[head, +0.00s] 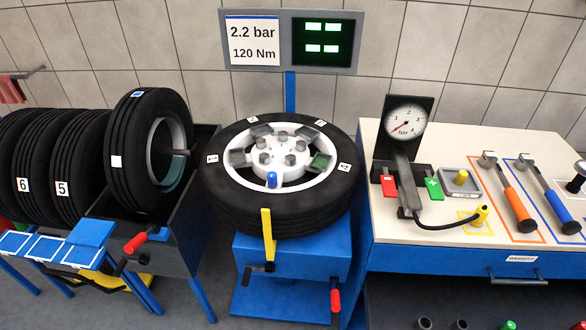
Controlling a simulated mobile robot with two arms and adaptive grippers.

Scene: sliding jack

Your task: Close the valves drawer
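A blue drawer front (440,262) lies under the right-hand bench top, with a small white label and a metal handle (517,278). Its label is too small to read surely, and the front looks flush with the bench. Below it, at the bottom edge, several small round pieces (461,324), some dark and some with green or red tops, show over a dark surface. This may be the inside of a lower open drawer, but its front is cut off. I cannot tell which drawer is the valves drawer. Neither gripper is in view.
A wheel (240,205) lies flat on a blue stand with a red-handled crank (335,300). A gauge (405,122) and torque wrenches (510,190) are on the white bench top (450,135). Tyres (75,150) and a tilted wheel stand at left.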

